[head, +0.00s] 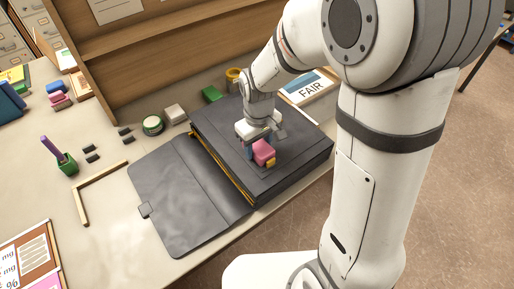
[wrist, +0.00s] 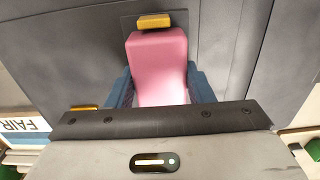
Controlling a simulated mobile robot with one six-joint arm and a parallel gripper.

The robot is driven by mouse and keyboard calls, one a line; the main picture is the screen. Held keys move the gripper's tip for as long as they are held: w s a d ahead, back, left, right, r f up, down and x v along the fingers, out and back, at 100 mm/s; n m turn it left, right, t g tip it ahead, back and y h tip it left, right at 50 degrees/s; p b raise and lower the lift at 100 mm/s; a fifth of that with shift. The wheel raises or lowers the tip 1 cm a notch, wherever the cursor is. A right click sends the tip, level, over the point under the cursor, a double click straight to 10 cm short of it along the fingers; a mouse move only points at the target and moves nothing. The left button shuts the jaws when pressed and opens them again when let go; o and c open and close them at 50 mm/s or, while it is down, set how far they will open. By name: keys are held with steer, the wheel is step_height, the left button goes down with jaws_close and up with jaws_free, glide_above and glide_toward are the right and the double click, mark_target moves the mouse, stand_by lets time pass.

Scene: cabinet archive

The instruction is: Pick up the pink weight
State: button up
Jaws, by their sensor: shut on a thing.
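The pink weight (head: 263,152) is a pink block on top of the thick dark grey binder or box (head: 305,150). In the wrist view the pink weight (wrist: 158,65) stands between the blue fingers of my gripper (wrist: 160,88), which is shut on it. A small yellow piece (wrist: 154,20) shows at its far end in the wrist view, and a yellow bit also shows beside it in the head view. The weight appears at or just above the dark surface; I cannot tell if it touches. Its lower part is hidden.
A dark flap (head: 185,195) lies open left of the binder. A green cup with a purple pen (head: 62,160), a wooden corner frame (head: 84,195) and small black blocks (head: 90,150) lie to the left. A wooden shelf (head: 170,60) rises behind.

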jaws_close()
steer(key=shift+r, duration=0.15)
